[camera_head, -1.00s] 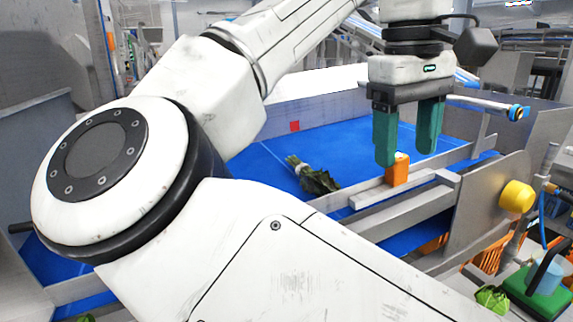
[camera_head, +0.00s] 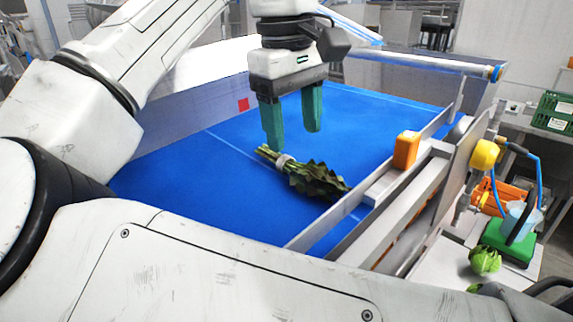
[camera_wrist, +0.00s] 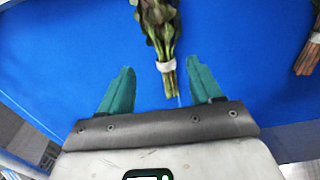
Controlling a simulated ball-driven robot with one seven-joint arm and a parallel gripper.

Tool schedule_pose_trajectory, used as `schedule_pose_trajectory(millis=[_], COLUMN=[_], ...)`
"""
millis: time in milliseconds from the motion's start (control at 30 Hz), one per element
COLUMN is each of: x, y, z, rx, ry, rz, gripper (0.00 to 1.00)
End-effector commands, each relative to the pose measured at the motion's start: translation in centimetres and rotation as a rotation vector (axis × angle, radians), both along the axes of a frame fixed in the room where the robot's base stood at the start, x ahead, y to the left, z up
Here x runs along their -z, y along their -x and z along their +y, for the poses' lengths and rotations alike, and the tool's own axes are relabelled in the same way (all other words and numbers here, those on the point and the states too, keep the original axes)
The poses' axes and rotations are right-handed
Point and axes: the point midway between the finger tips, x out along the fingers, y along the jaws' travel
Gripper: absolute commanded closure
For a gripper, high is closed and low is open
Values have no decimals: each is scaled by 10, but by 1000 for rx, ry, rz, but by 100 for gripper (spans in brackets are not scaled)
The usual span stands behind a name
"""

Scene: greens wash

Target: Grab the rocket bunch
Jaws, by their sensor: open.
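The rocket bunch (camera_head: 315,182) lies on the blue belt (camera_head: 225,172). It has dark green leaves, a pale band and light stems pointing left in the head view. My gripper (camera_head: 294,138) has green fingers, is open and empty, and hangs above the belt near the stem end. In the wrist view, a leafy bunch (camera_wrist: 158,22) lies ahead, with its banded stems towards the gap between the open fingers (camera_wrist: 158,66). The fingers do not appear to touch it. Its leaf tips are cut off by the top edge.
Another bunch's stems (camera_wrist: 307,57) show at the wrist view's right edge. A metal side rail (camera_head: 330,222) runs beside the belt, with an orange block (camera_head: 406,150) on it. A green scale-like device (camera_head: 508,243) and a green vegetable (camera_head: 485,260) stand outside, right.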

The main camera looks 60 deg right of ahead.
Motion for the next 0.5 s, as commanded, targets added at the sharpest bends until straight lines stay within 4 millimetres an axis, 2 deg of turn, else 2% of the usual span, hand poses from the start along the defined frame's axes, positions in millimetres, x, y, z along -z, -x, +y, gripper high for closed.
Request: schedule_pose_trajectory(millis=[267, 500], x=[20, 53], y=[0, -3], z=[-1, -1], rx=[1, 0], ry=[-1, -1], rz=[2, 2], gripper=[36, 36])
